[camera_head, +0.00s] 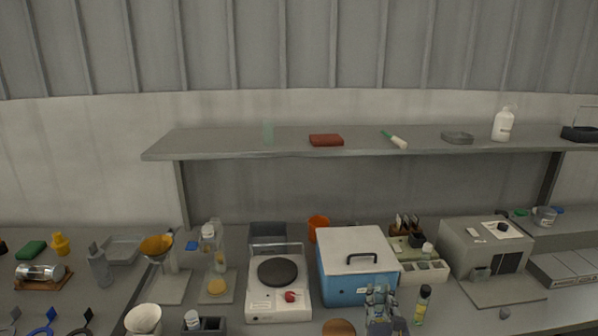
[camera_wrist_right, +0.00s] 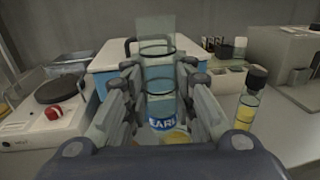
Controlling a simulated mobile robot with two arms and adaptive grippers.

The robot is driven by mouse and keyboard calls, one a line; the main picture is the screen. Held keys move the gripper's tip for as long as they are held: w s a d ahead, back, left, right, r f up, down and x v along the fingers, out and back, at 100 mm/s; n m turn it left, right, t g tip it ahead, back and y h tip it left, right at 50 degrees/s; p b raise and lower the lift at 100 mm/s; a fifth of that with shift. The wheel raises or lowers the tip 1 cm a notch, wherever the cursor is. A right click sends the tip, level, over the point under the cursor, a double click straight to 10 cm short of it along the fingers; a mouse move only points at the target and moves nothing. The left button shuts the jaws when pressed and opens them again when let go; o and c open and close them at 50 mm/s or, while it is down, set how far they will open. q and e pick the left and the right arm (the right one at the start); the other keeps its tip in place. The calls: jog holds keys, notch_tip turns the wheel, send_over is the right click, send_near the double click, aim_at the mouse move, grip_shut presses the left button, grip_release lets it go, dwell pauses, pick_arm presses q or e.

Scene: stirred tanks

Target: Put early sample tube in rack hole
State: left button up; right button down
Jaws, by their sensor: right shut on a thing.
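My right gripper (camera_head: 380,300) is in front of the blue cooler box in the head view. In the right wrist view my right gripper (camera_wrist_right: 159,80) is shut on a clear tube (camera_wrist_right: 160,108). The tube has a blue label reading "EARL", the rest cut off, and some yellow at its bottom. It looks upright; in the head view the gripper mostly hides it. A white holder with several openings (camera_head: 436,273) stands right of the cooler and also shows in the wrist view (camera_wrist_right: 228,80). I cannot tell whether it is the rack. My left gripper is not in view.
A blue cooler with white lid (camera_head: 340,285) stands just behind the gripper. A black-capped vial with yellow liquid (camera_head: 422,305) stands close on the right. A hotplate (camera_head: 262,300) is on the left, a grey machine (camera_head: 465,250) farther right. A shelf (camera_head: 230,142) hangs above.

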jog(key=s+a+r+y+b, duration=0.1)
jog(key=s, duration=1.2)
jog(key=s+a+r+n+b, duration=0.1)
jog(key=s+b, duration=0.1)
jog(key=s, duration=1.2)
jog(key=shift+s+a+y, duration=0.15)
jog(key=shift+a+y, duration=0.15)
jog(key=shift+y, duration=0.1)
jog(key=shift+r, duration=0.15)
